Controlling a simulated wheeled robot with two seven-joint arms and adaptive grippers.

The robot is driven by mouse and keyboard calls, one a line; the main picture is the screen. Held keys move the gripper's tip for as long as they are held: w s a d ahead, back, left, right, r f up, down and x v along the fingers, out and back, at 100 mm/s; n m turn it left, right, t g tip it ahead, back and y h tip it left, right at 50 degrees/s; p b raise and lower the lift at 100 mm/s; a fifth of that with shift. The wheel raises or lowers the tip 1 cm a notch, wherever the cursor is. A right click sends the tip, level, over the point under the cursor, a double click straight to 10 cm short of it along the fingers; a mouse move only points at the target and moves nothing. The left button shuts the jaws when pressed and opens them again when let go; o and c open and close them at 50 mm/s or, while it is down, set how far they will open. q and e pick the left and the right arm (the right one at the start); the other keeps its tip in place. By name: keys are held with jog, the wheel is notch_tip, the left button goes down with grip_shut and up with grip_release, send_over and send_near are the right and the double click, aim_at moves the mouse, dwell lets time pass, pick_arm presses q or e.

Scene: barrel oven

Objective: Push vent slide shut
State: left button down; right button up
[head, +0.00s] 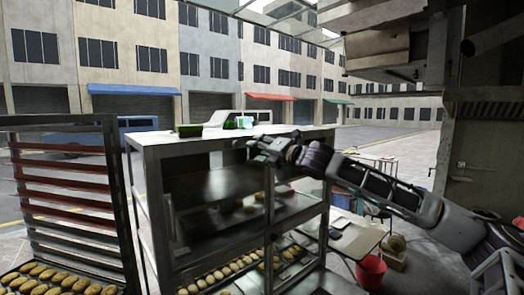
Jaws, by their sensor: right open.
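My right arm reaches in from the right, and its gripper (260,150) is at the upper front edge of a metal display cabinet (160,180). The gripper is open, with nothing seen between its fingers. It looks small and dark against the cabinet, and I cannot tell whether it touches it. I cannot make out a vent slide or a barrel oven in this view. My left gripper is not in view.
The cabinet holds trays of pastries (225,270), with a green box (188,130) on top. A tall rack (122,200) with bun trays stands at left. A red bucket (371,272) and a low table (358,240) are at right.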

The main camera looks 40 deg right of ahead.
jog(key=shift+s, duration=0.4)
dwell(0.7)
